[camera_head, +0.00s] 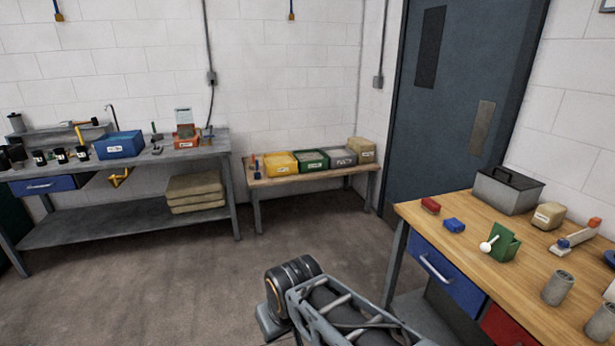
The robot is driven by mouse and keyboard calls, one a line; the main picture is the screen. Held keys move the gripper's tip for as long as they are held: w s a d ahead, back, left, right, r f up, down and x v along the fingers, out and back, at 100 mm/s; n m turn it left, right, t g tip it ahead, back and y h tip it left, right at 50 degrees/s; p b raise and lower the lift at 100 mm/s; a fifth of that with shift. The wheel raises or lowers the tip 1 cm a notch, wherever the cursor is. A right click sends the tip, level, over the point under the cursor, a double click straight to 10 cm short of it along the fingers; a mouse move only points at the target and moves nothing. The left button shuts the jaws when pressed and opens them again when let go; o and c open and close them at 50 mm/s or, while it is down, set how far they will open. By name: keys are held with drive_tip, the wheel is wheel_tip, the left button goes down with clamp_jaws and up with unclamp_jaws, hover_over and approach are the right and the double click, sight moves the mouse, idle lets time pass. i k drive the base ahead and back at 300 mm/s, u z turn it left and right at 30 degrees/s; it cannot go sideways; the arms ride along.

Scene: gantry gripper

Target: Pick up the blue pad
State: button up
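A small blue block-like pad (454,225) lies flat on the wooden top of the workbench (425,212) at the right, near its left end. Nothing covers it. Part of my arm (335,308) shows at the bottom middle, over the floor and to the left of the workbench, apart from the pad. I cannot make out my gripper's fingers in this view.
Near the pad are a red block (430,205), a green holder (502,243) with a white ball-ended piece, and a grey toolbox (507,190). Grey cylinders (558,288) stand farther right. A low table (268,181) with bins is at the back. Floor between benches is clear.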

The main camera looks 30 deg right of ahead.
sight(455, 226)
drive_tip(key=z, duration=0.35)
drive_tip(key=i, duration=1.3)
drive_tip(key=z, duration=1.8)
drive_tip(key=i, duration=1.05)
drive_tip(key=z, duration=0.9)
